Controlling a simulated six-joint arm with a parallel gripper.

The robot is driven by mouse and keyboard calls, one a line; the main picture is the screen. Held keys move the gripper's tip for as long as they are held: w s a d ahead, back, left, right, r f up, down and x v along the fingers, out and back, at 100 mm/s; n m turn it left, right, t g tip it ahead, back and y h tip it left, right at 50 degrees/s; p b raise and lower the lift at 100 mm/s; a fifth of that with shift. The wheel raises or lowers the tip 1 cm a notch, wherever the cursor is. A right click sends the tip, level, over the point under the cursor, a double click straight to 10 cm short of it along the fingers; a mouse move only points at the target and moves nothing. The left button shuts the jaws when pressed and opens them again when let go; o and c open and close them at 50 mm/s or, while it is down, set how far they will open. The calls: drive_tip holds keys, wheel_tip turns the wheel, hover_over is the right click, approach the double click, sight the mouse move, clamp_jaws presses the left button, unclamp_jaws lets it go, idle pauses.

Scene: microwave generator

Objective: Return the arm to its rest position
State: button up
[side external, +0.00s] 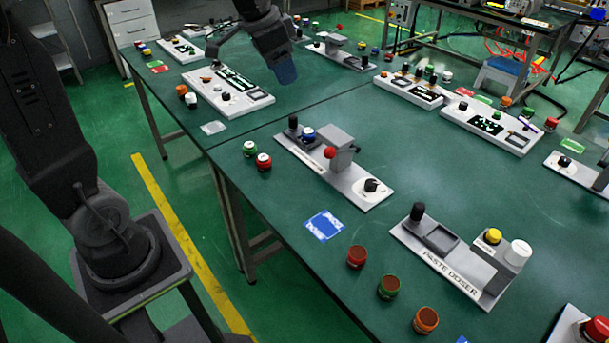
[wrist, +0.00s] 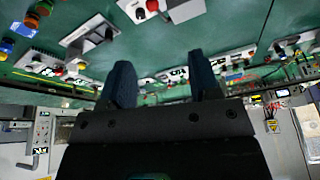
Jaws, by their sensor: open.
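My gripper (side external: 284,72) hangs over the far part of the green tables in the side view, with its blue fingertips tilted down. In the wrist view my gripper (wrist: 164,80) shows two dark blue fingers spread apart with nothing between them. A grey machine on a plate (side external: 335,152), with a red button and a black knob, stands on the near table, well apart from my gripper. Its label is too small to read.
The paste doser (side external: 455,255) stands near the front, with several coloured jars (side external: 389,287) beside it. White panel boards (side external: 228,92) sit on the far table. A blue card (side external: 324,225) lies by the near edge. Floor beside the tables is free.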

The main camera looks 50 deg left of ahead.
drive_tip(key=s+d+f+n, duration=0.1)
drive_tip(key=s+d, duration=0.3)
drive_tip(key=s, duration=0.5)
drive_tip(key=s+d+f+n+t, duration=0.1)
drive_tip(key=s+d, duration=0.3)
drive_tip(key=s, duration=0.5)
drive_tip(key=shift+s+d+f+n+t+y, duration=0.3)
drive_tip(key=shift+s+f+n+y, duration=0.15)
drive_tip(key=shift+n, duration=0.25)
